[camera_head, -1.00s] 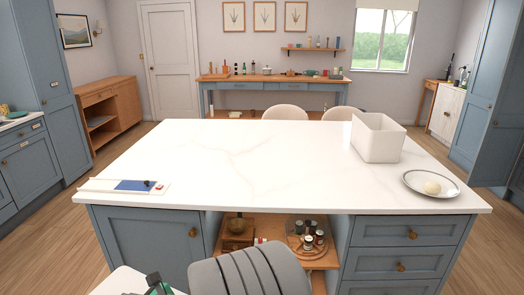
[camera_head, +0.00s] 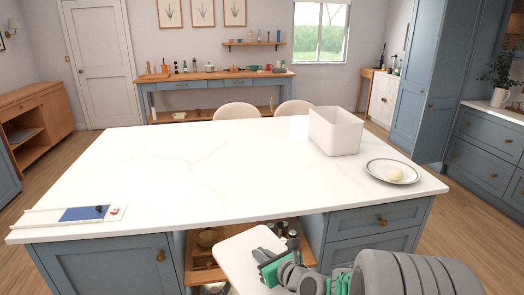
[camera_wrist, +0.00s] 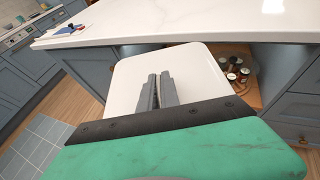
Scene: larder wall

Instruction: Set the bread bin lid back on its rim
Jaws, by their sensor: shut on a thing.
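The bread bin (camera_head: 335,135) is a white, open-topped box standing upright on the right part of the island top. Its lid (camera_head: 236,262) is a flat white panel with rounded corners. My gripper (camera_head: 268,262) is shut on the lid and holds it in front of the island, well away from the bin. In the wrist view the two grey fingers (camera_wrist: 159,88) lie close together against the pale lid (camera_wrist: 205,75). The exact grip on the lid's far side is hidden. The bin is out of the wrist view.
A plate with a round pale item (camera_head: 392,172) sits right of the bin. A board with a blue cloth (camera_head: 84,213) lies at the island's left corner. The middle of the island top (camera_head: 200,170) is clear. Below it are an open shelf and drawers (camera_head: 372,224).

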